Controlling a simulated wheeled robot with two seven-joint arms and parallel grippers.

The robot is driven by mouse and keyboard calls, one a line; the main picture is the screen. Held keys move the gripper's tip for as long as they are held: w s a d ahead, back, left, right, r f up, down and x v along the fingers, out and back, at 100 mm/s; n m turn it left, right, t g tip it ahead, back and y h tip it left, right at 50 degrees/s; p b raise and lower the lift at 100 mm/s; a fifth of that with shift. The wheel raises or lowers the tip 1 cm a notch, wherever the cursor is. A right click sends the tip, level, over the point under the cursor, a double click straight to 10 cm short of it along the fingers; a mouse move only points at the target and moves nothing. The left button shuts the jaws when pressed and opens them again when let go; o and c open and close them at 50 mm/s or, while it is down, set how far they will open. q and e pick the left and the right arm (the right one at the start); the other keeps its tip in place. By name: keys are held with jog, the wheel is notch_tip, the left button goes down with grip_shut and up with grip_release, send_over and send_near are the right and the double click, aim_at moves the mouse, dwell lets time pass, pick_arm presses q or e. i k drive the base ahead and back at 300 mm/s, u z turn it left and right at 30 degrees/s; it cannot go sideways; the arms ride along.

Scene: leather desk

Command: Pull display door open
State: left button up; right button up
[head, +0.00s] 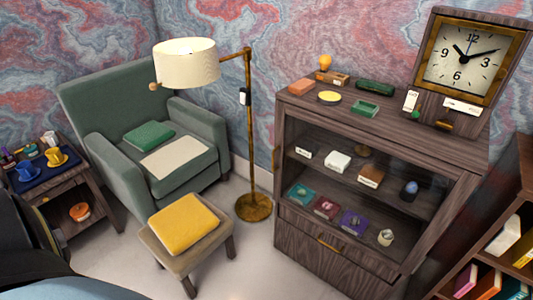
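The dark wood display cabinet (330,268) stands right of centre against the wall. Its glass display door (335,185) covers the front, and shelves with small items show through it. The door appears shut. A brass bar handle (327,244) sits on the wood just below the glass; I cannot tell which panel it belongs to. Neither of my grippers can be made out. Dark and blue parts of my own body fill the lower left corner, well away from the cabinet.
A yellow-cushioned stool (183,222) and a floor lamp (254,205) stand left of the cabinet. A green armchair (120,185) is behind the stool. A bookshelf (505,225) stands close at right. Floor before the cabinet is clear.

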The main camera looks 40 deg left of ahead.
aim_at(466, 181)
jog(key=u, duration=0.9)
jog(key=i, duration=0.95)
jog(key=u, duration=0.8)
jog(key=i, duration=0.3)
jog(key=z, duration=0.05)
